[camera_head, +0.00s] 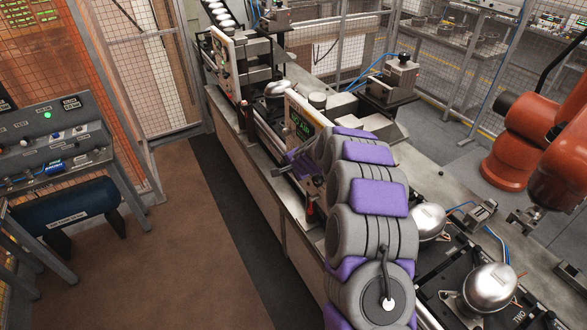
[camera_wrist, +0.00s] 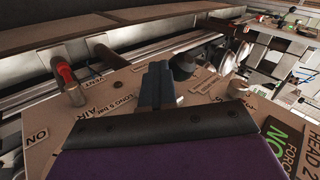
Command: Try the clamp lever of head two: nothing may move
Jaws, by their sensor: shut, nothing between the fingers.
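The brown panel marked HEAD 2 (camera_wrist: 215,88) fills the middle of the wrist view, with a green label beside its lettering. In the head view, the head two panel (camera_head: 298,122) stands on the long bench, partly behind my arm. My gripper (camera_wrist: 157,72) is shut and empty, its dark fingers together in front of the panel; it also shows in the head view (camera_head: 282,174). A red-handled lever (camera_wrist: 65,73) stands at the panel's left, near the words VENT and ON, apart from the fingers. I cannot tell which part is the clamp lever.
Silver domed compressors (camera_head: 489,287) sit on the bench at the lower right. An orange robot arm (camera_head: 530,140) stands behind the bench. A grey control console (camera_head: 50,125) is at the left. The brown floor (camera_head: 165,235) between console and bench is clear.

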